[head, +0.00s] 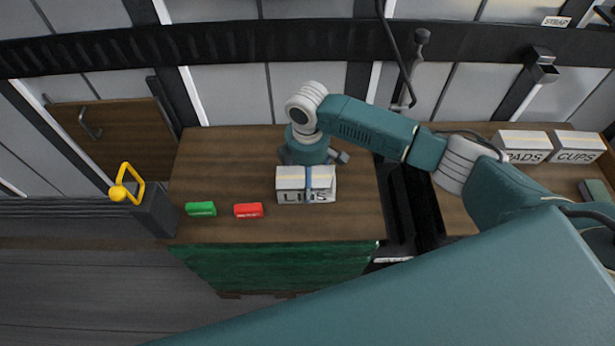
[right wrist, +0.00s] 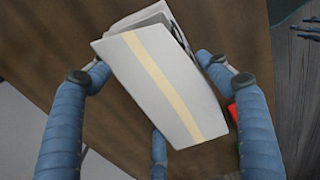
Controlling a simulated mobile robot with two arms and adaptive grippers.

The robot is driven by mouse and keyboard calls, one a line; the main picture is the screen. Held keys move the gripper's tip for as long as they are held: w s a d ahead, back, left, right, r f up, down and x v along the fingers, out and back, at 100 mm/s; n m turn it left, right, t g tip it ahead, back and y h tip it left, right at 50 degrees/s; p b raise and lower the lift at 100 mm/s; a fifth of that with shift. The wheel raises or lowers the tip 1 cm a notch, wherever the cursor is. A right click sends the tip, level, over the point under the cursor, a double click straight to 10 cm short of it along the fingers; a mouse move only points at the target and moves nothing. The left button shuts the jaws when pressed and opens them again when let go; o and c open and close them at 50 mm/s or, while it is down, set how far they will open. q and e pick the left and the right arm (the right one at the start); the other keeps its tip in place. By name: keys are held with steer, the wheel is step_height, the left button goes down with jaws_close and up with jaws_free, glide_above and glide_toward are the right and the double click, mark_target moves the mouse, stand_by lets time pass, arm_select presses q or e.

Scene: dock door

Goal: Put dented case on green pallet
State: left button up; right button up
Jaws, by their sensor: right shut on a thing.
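A white case (head: 290,184) with a tan stripe and the letters "LIDS" on its front is at the right part of the brown table. In the right wrist view the case (right wrist: 168,85) has an uneven, dark gap at its upper end. My right gripper (head: 311,172) is shut on it, with blue fingers on both sides. I cannot tell whether the case touches the table. The green slatted pallet (head: 275,268) is below the table's front edge, and nothing is seen on it. My left gripper is not in view.
A green block (head: 201,209) and a red block (head: 248,210) lie left of the case. A yellow handle (head: 131,185) on a dark post stands at the table's left. Two white cases (head: 522,142) (head: 577,143) stand on the right table. A dark gap separates the tables.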

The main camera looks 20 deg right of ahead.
steer(key=shift+a, duration=0.1)
steer(key=o, duration=1.9)
steer(key=shift+f, duration=0.1)
step_height(320, 180, up, 12)
steer(key=shift+r+b, duration=0.15)
steer(key=shift+b, duration=0.15)
